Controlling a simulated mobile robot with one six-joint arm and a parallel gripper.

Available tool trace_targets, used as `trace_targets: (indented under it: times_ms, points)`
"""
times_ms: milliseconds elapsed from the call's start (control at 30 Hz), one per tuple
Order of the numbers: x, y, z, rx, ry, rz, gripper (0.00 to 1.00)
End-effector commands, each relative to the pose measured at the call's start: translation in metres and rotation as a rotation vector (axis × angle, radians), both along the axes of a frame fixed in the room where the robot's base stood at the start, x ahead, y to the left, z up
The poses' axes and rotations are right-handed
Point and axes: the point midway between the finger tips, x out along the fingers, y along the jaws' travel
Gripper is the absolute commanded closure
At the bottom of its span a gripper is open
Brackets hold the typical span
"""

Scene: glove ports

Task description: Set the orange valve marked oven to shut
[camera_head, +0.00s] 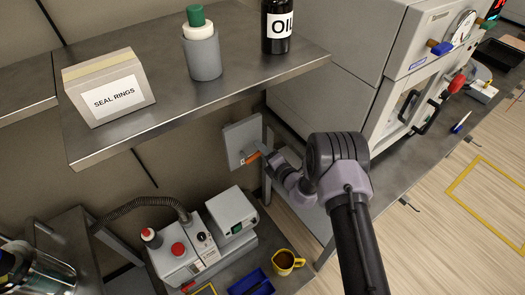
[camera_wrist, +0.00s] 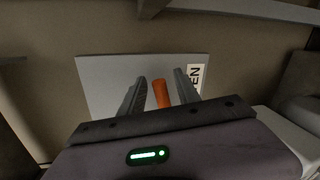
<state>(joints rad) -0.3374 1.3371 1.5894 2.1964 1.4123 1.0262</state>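The orange valve handle (camera_head: 252,158) is on a grey plate (camera_head: 240,138) below the shelf, left of the big grey machine. In the wrist view the orange handle (camera_wrist: 161,94) points along the picture's vertical, tilted slightly. It stands between the two fingers of my gripper (camera_wrist: 160,78), with a narrow gap on each side. The gripper looks open around the handle. A white label (camera_wrist: 195,77) ending in "EN" is on the plate's right part; its rest is hidden behind the right finger. The valve's body and pipe are not visible.
A steel shelf (camera_head: 160,125) overhangs the plate on the left, carrying a seal rings box (camera_head: 108,92) and bottles. A pump unit (camera_head: 182,252) and a yellow mug (camera_head: 285,263) stand below. The oven-like machine (camera_head: 400,85) is to the right.

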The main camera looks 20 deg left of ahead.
Motion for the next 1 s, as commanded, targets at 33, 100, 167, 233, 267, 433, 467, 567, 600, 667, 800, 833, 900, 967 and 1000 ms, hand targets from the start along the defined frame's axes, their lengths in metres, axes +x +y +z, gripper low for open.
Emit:
trace_targets:
  times_ms: [33, 100, 167, 233, 267, 433, 467, 567, 600, 667, 800, 833, 900, 967, 1000]
  points:
    - [0.0, 0.0, 0.0, 0.0, 0.0, 0.0, 0.61]
    - [-0.001, -0.001, 0.001, 0.0, 0.0, -0.001, 0.61]
    - [-0.004, -0.005, 0.003, 0.001, 0.0, -0.001, 0.61]
    - [-0.012, -0.014, 0.006, 0.001, 0.002, -0.002, 0.61]
    - [-0.016, -0.02, 0.008, 0.0, 0.003, -0.003, 0.61]
    - [-0.048, -0.057, 0.018, 0.0, 0.005, -0.005, 0.61]
    - [-0.054, -0.063, 0.02, 0.0, 0.005, -0.004, 0.61]
    - [-0.074, -0.086, 0.025, 0.0, 0.004, -0.005, 0.61]
    - [-0.081, -0.093, 0.027, 0.0, 0.004, -0.005, 0.61]
    - [-0.091, -0.104, 0.029, 0.0, 0.003, -0.003, 0.61]
    - [-0.106, -0.122, 0.032, 0.0, 0.002, -0.002, 0.61]
    - [-0.109, -0.124, 0.033, -0.001, 0.002, -0.002, 0.61]
    - [-0.112, -0.127, 0.033, 0.001, 0.0, -0.001, 0.61]
    - [-0.113, -0.129, 0.033, 0.001, 0.0, -0.001, 0.61]
    - [-0.114, -0.129, 0.033, 0.001, 0.0, -0.001, 0.61]
